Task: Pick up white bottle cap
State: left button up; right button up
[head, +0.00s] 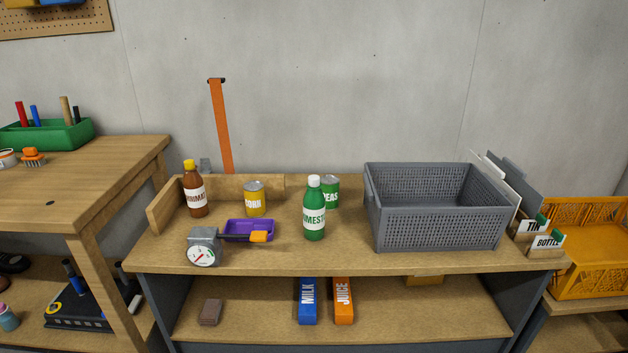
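The white bottle cap (314,181) sits on top of a green bottle (314,222) with a white label. The bottle stands upright on the wooden workbench (330,255), near its middle. A green can (331,192) stands just behind it to the right. Neither of my grippers shows in the head view.
A large grey crate (436,240) stands right of the bottle. On the left are a brown bottle with yellow cap (196,190), a corn can (255,199), a purple tray (236,228) and a dial gauge (203,247). Bench surface in front of the green bottle is clear.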

aim_at(313, 181)
jog(key=u, duration=0.75)
jog(key=l+u, duration=0.2)
jog(key=u, duration=0.2)
jog(key=l+u, duration=0.2)
jog(key=u, duration=0.15)
jog(key=l+u, duration=0.25)
jog(key=u, duration=0.15)
jog(key=k+l+u, duration=0.1)
jog(key=l+u, duration=0.15)
jog(key=l, duration=0.15)
jog(key=k+l+u, duration=0.25)
jog(key=l, duration=0.15)
jog(key=i, duration=0.05)
